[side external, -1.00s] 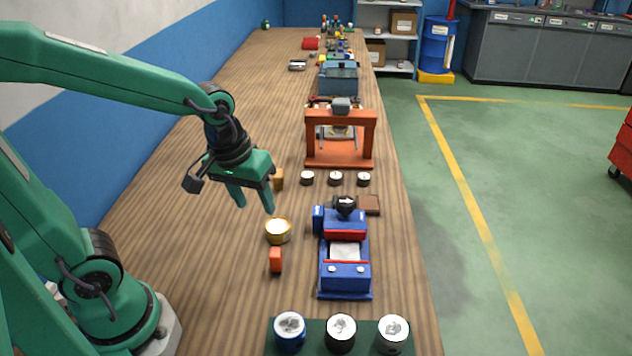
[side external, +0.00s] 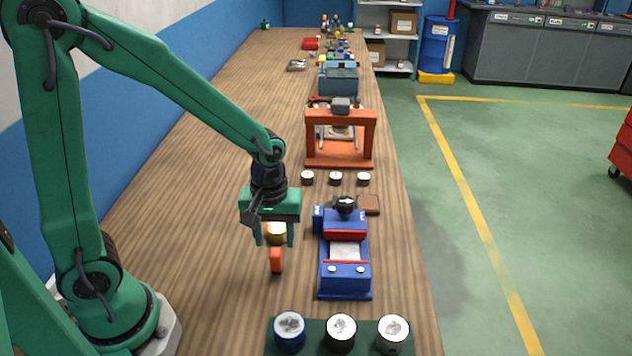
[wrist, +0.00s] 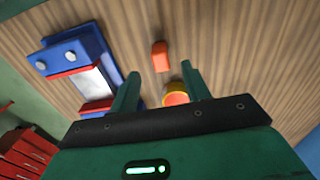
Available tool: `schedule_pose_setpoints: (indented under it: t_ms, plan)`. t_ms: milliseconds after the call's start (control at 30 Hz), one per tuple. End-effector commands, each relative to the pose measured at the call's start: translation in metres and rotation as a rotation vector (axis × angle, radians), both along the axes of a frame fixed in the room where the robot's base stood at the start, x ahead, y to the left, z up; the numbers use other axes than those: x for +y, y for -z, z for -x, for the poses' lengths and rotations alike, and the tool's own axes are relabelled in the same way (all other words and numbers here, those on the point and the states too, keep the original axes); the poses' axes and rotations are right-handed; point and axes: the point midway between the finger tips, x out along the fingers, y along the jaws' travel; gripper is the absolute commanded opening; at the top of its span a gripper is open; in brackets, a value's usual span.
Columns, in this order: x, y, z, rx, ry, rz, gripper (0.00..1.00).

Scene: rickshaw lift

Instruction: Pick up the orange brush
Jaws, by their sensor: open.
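The orange brush (side external: 276,260) appears as a small orange block on the wooden bench, left of the blue machine. In the wrist view the brush (wrist: 160,57) lies just beyond the fingertips, roughly in line with the gap between them. My gripper (side external: 274,240) is open, with its fingers pointing down above and behind the brush. In the wrist view my gripper (wrist: 160,72) has nothing held between its fingers. The fingers do not visibly touch the brush.
The blue machine (side external: 345,280) stands close to the right. Several round containers sit on a green mat (side external: 309,349) in front. Bench on the left is clear.

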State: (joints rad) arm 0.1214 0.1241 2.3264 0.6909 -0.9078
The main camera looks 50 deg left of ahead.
Motion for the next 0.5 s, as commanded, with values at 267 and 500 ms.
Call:
schedule_pose_setpoints:
  t_ms: [267, 500]
  plan:
    - [0.0, 0.02, 0.001, 0.002, 0.001, -0.001, 0.47]
    - [0.0, 0.022, 0.001, 0.001, 0.001, 0.0, 0.47]
